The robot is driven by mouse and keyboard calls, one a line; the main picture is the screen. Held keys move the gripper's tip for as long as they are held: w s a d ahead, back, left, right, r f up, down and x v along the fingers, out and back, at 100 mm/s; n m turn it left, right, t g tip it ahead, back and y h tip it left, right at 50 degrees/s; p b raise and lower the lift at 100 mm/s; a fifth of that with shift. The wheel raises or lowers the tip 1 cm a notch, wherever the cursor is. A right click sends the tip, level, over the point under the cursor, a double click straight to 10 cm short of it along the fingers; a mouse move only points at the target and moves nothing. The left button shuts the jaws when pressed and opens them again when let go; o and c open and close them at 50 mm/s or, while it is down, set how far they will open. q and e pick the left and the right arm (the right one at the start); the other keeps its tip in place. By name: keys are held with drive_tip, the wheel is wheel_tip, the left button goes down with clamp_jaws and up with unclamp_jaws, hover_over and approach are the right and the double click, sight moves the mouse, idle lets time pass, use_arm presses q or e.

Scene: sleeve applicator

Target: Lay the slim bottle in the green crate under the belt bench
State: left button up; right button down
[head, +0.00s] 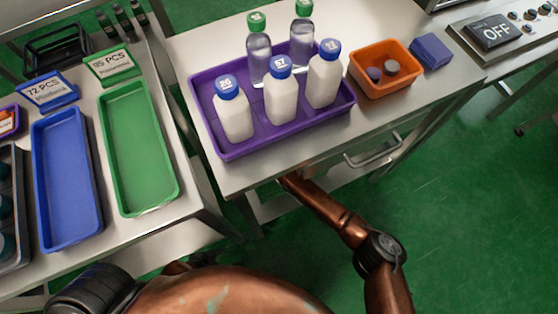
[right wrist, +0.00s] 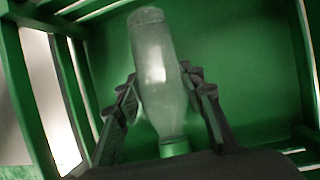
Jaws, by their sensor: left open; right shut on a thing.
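The slim bottle (right wrist: 158,85), clear with a green cap, is between the two dark fingers of my right gripper (right wrist: 165,100) in the right wrist view. The gripper is shut on it, and the cap end points back toward the gripper's palm. The green crate (right wrist: 240,60) surrounds them, with its slatted walls at both sides. I cannot tell whether the bottle touches the crate floor. In the head view my right arm reaches under the bench (head: 190,45), which hides the gripper, bottle and crate. The dark part of my left gripper (head: 92,290) shows at lower left, away from the bottle.
A purple tray (head: 240,148) on the bench holds several bottles, white with blue caps and clear with green caps. An orange bin (head: 385,88) and a blue box (head: 431,50) stand to its right. Blue (head: 66,180) and green (head: 138,150) trays lie on the left table.

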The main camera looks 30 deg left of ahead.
use_arm(q)
drive_tip(key=shift+w+f, duration=0.1)
drive_tip(key=shift+f, duration=0.05)
use_arm(e)
drive_tip(key=shift+s+f, duration=0.3)
drive_tip(key=shift+f, duration=0.3)
drive_tip(key=c, duration=1.7)
unclamp_jaws()
drive_tip(key=shift+f, duration=0.1)
drive_tip(key=shift+o, duration=2.2)
drive_tip(key=shift+w+r, duration=0.1)
drive_tip(key=shift+r, duration=0.1)
drive_tip(key=shift+r, duration=0.1)
drive_tip(key=shift+d+r, duration=0.1)
drive_tip(key=shift+r, duration=0.1)
drive_tip(key=p+v, duration=0.4)
drive_tip(key=v, duration=0.2)
drive_tip(key=shift+r, duration=0.4)
use_arm(q)
drive_tip(key=s+a+r+g+y, duration=0.1)
drive_tip(key=s+a+r+g, duration=0.2)
drive_tip(key=s+a+r, duration=0.2)
drive_tip(key=shift+s+r, duration=0.65)
drive_tip(key=shift+r, duration=0.25)
use_arm(e)
drive_tip(key=shift+d, duration=0.15)
